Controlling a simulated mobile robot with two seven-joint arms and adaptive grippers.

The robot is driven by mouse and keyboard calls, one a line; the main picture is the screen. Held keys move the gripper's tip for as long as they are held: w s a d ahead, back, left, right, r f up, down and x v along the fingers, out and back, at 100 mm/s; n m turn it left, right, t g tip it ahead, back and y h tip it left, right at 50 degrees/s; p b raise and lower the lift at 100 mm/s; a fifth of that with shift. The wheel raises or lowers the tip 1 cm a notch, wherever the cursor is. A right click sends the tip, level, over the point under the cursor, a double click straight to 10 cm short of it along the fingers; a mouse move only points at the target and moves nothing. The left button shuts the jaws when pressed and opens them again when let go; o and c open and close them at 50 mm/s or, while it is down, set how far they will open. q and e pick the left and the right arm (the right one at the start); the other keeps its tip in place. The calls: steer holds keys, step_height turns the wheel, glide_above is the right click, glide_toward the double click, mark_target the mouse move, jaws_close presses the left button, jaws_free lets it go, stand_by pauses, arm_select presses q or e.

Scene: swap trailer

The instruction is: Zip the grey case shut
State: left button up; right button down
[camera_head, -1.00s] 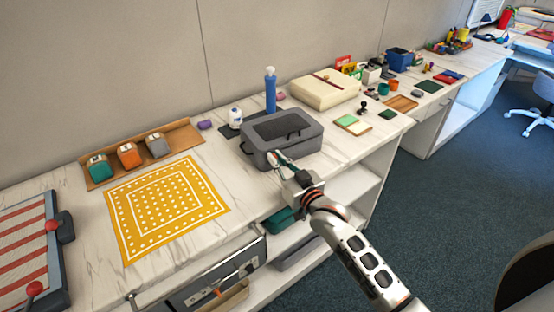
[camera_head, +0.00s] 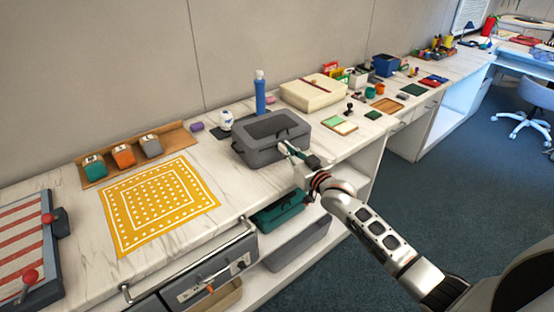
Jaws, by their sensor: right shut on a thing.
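The grey case (camera_head: 255,156) sits on the marble counter near its front edge. Its lid, with a dark sunken panel and a handle, lies flat over the base. My right gripper (camera_head: 288,149) reaches in from the lower right and is shut at the case's front side, right of the middle. It is shut on the case's zip pull, which is too small and covered by the fingers to show clearly. How far the seam is closed cannot be told. My left gripper is out of view.
A yellow dotted cloth (camera_head: 160,203) lies to the left. Open shelves are below.

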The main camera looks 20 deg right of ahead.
mark_target(306, 133)
steer(key=w+d, duration=0.1)
steer(key=d, duration=0.6)
steer(key=w+d+b, duration=0.1)
steer(key=d, duration=0.2)
steer(key=shift+w+d, duration=0.25)
steer(key=shift+w, duration=0.1)
steer(key=c, duration=2.2)
jaws_free()
steer(key=shift+s, duration=0.1)
steer(key=v, duration=1.2)
steer(key=shift+r, duration=0.1)
